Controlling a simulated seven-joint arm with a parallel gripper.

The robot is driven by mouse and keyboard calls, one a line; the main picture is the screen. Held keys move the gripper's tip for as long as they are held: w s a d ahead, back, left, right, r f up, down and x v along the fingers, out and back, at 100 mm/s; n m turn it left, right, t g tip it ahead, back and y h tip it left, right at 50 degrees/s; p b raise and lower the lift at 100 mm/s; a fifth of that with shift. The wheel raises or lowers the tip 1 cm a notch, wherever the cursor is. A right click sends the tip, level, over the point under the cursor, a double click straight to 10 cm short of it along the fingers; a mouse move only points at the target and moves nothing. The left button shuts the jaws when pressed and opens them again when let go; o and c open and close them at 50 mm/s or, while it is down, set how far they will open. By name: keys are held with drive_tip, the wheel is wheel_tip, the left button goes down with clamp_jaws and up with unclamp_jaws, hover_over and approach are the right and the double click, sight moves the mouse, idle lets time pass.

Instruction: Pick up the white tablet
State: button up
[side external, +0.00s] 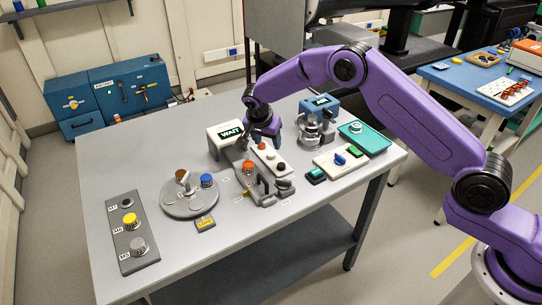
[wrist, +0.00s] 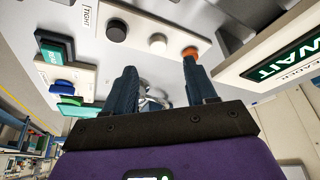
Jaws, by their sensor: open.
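The white tablet (side external: 270,155) is a small round disc on a pale strip (side external: 289,183), between an orange disc (side external: 262,145) and a black disc (side external: 281,166). In the wrist view, the white tablet (wrist: 157,44) lies just beyond my fingertips, about midway between them in the picture. The orange disc (wrist: 190,52) is close to the right fingertip there, and the black disc (wrist: 117,31) is off to the left. My gripper (side external: 262,141), also seen in the wrist view (wrist: 158,70), is open and empty, pointing down near the strip. Its exact height is unclear.
A white reader box (side external: 228,134) showing "WAIT" stands close left of my gripper. A blue-topped device (side external: 319,105) and a teal tray (side external: 364,138) are to the right. A round turntable (side external: 188,206) and a grey knob panel (side external: 131,228) are at left. The table's back left is clear.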

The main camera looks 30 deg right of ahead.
sight(271, 153)
drive_tip(key=shift+s+x, duration=0.2)
drive_tip(key=shift+x, duration=2.75)
drive_tip(key=shift+a+f, duration=0.1)
clamp_jaws()
